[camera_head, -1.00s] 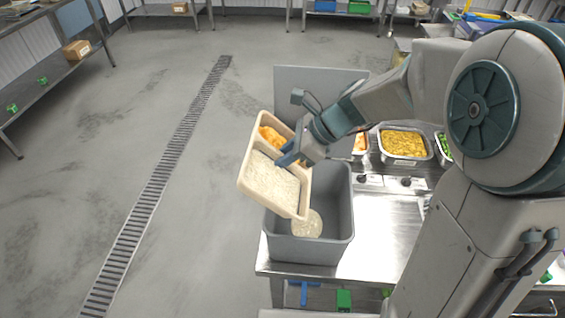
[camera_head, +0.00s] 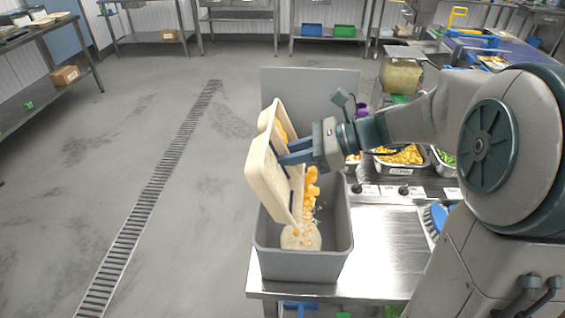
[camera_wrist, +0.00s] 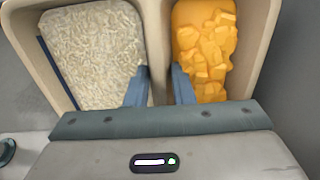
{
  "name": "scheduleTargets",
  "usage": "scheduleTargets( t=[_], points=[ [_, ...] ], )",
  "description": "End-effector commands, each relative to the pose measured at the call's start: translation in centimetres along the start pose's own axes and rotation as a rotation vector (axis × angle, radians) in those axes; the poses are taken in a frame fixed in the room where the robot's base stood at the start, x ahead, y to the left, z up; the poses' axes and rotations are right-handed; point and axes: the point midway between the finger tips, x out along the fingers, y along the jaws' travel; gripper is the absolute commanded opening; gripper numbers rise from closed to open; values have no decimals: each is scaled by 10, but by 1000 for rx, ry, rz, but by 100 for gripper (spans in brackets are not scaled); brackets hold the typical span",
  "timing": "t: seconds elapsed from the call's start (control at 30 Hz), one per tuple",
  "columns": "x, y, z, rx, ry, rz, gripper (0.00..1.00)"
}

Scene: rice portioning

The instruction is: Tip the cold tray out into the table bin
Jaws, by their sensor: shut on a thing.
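The cold tray (camera_head: 262,178) is cream-coloured with compartments. It is steeply tilted above the grey table bin (camera_head: 302,266), its food side turned toward the bin. My gripper (camera_head: 284,154) is shut on the tray; in the wrist view my fingers (camera_wrist: 160,88) close on the divider between two compartments. In the wrist view, white rice (camera_wrist: 95,55) fills the left compartment and orange chunks (camera_wrist: 205,50) the right one. In the head view, orange chunks (camera_head: 311,185) and small bits fall from the tray into the bin. A pale heap of rice (camera_head: 300,238) lies in the bin.
The bin stands on a steel table (camera_head: 385,250) at its left end, with a grey upright panel (camera_head: 340,85) behind. A pan of yellow food (camera_head: 402,155) and a blue brush (camera_head: 438,216) are to the right. Open floor (camera_head: 130,120) lies to the left.

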Motion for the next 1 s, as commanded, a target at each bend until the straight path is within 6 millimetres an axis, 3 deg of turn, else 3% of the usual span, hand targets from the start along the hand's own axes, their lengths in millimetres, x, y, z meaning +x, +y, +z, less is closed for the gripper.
scheduleTargets(
  t=[0.5,1.0],
  points=[
    [-31,0,-6,1,-367,0,0],
    [-36,0,-6,-3,-423,0,0]
  ],
)
